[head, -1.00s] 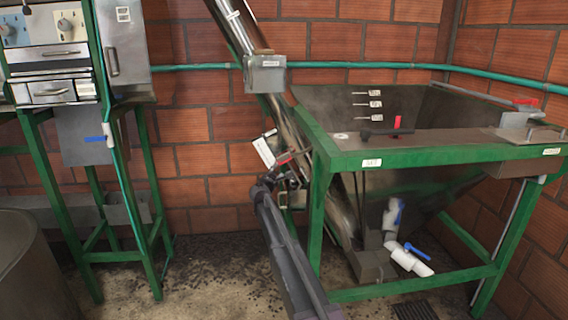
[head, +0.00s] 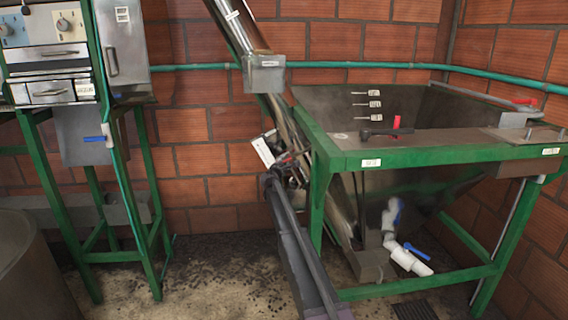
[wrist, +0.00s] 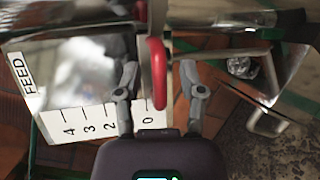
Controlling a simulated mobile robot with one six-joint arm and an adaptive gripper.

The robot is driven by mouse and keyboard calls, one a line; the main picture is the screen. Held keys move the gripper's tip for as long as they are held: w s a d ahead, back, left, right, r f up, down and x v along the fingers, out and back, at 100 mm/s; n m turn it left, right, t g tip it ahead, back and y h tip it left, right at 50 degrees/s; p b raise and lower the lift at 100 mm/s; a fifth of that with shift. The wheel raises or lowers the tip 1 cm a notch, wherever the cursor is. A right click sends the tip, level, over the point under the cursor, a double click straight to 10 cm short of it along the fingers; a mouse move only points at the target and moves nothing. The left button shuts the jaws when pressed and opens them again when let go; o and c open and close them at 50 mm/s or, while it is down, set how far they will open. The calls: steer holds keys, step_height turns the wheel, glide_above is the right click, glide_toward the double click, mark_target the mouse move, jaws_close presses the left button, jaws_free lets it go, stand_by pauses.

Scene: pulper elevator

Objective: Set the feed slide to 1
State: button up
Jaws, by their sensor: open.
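The feed slide's red handle (wrist: 157,72) stands between the two fingers of my gripper (wrist: 159,76) in the wrist view. The fingers are open, with a gap on each side of the handle. The white FEED scale (wrist: 75,122) shows 4, 3, 2 and 0; my left finger covers the place between 2 and 0. The handle is close to the 0 end of the scale. In the head view, my gripper (head: 274,172) is at the white scale plate (head: 263,151) on the inclined elevator tube, and the red handle is mostly hidden there.
A green-framed steel hopper (head: 372,160) stands just right of my arm, with its leg close by. A control cabinet on a green stand (head: 148,220) is at left. The floor (head: 215,275) between them is clear apart from dark scattered bits.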

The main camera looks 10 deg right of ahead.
steer(key=shift+c, duration=0.2)
jaws_close()
steer(key=shift+a+r+p, duration=0.35)
steer(key=shift+r+p, duration=0.25)
steer(key=shift+a+r+p, duration=0.3)
steer(key=shift+r+p, duration=0.25)
steer(key=shift+o, duration=0.2)
jaws_free()
